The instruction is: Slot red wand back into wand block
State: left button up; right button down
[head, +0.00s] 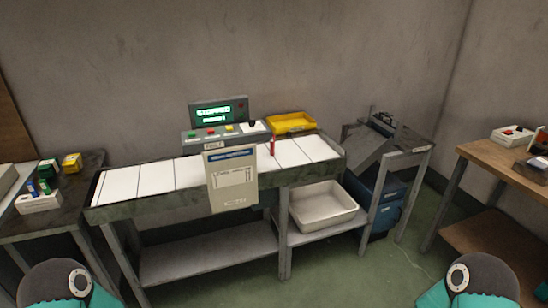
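A thin upright red piece (272,146), which looks like the red wand, stands at the right side of the control box on the middle bench. Its lower end is too small to make out. A white block (39,203) lies on the left table, with small green and blue pieces at it; I cannot tell if it is the wand block. A white box with a red spot (512,134) sits on the right table. My arms show only as rounded dark and teal parts at the bottom corners. Neither gripper is in view.
The middle bench has white panels (120,183) along its top and a control box with a lit screen (218,110). A yellow tray (292,123) sits behind it and a white tub (325,206) below. A dark slanted machine (368,145) stands right. Green floor (340,270) is open in front.

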aim_at(26, 204)
jog(key=z, duration=0.45)
jog(key=i, duration=1.65)
